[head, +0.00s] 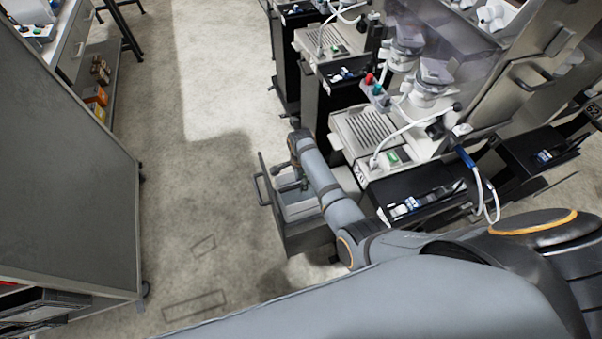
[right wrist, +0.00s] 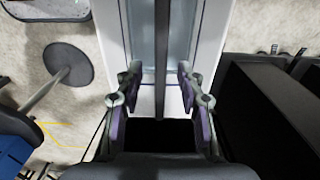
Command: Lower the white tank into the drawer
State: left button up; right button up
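The white tank (head: 302,210) sits inside the pulled-out drawer (head: 310,242) in the middle of the head view, with my right arm covering part of it. In the right wrist view the tank (right wrist: 207,35) shows white walls and a pale blue inside. A dark bar (right wrist: 162,45) runs lengthwise over its middle. My right gripper (right wrist: 160,80) is over the tank. Its fingers are spread on either side of the bar, with gaps showing on both sides. Whether the tank rests fully on the drawer floor is hidden. My left gripper is not in view.
The drawer's front panel and handle (head: 261,189) face the open floor (head: 205,160). Dispenser machines (head: 375,135) with hoses and black bins stand in a row on the right. A grey cabinet (head: 65,170) stands at the left.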

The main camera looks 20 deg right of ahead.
notch_tip(320, 180, up, 10)
jog(key=shift+r, duration=0.15)
dwell(0.6)
